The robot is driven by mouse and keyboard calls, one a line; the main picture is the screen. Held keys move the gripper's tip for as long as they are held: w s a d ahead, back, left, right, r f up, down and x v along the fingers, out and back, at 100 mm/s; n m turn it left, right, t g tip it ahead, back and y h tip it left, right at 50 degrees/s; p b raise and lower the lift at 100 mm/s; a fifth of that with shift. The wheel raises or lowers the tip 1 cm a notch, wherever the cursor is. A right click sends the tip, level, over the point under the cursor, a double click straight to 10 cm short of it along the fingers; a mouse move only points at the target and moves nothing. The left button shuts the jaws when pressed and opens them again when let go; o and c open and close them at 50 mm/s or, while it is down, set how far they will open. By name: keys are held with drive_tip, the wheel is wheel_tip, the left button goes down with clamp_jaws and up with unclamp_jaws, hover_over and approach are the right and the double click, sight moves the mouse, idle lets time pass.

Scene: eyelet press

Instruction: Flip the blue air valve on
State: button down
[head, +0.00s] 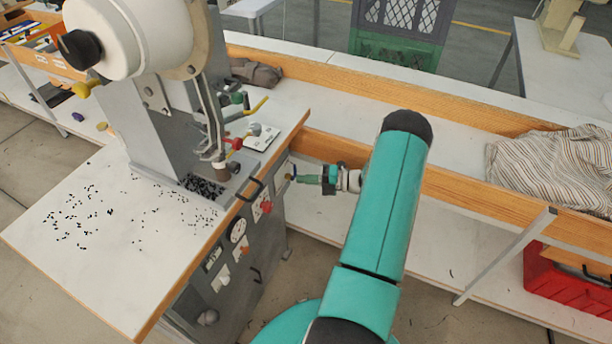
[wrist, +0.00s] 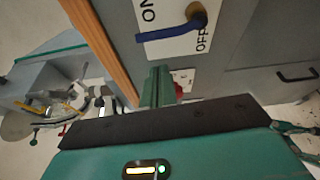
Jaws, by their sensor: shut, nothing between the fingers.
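The blue air valve lever (wrist: 172,30) sits on a white plate (wrist: 165,43) marked ON and OFF, on the grey cabinet's side. In the wrist view it runs from a brass pivot near the OFF label toward the left, its free end beyond the plate's lower left. In the head view the lever (head: 294,170) is small, close to my gripper's tips. My gripper (wrist: 157,70) is shut and empty, its green fingers just below the lever in the wrist view. It also shows in the head view (head: 292,178). Whether it touches the lever is unclear.
The eyelet press (head: 125,35) stands on a white worktop (head: 120,260) with scattered dark eyelets. Red switches (head: 267,207) and gauges are on the cabinet front. A wood-edged bench (head: 450,185) with striped cloth (head: 555,165) lies to the right, a red crate (head: 565,285) below.

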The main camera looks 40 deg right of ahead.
drive_tip(key=s+a+v, duration=0.1)
drive_tip(key=v, duration=0.9)
drive_tip(key=shift+s+f, duration=0.15)
drive_tip(key=shift+s, duration=0.1)
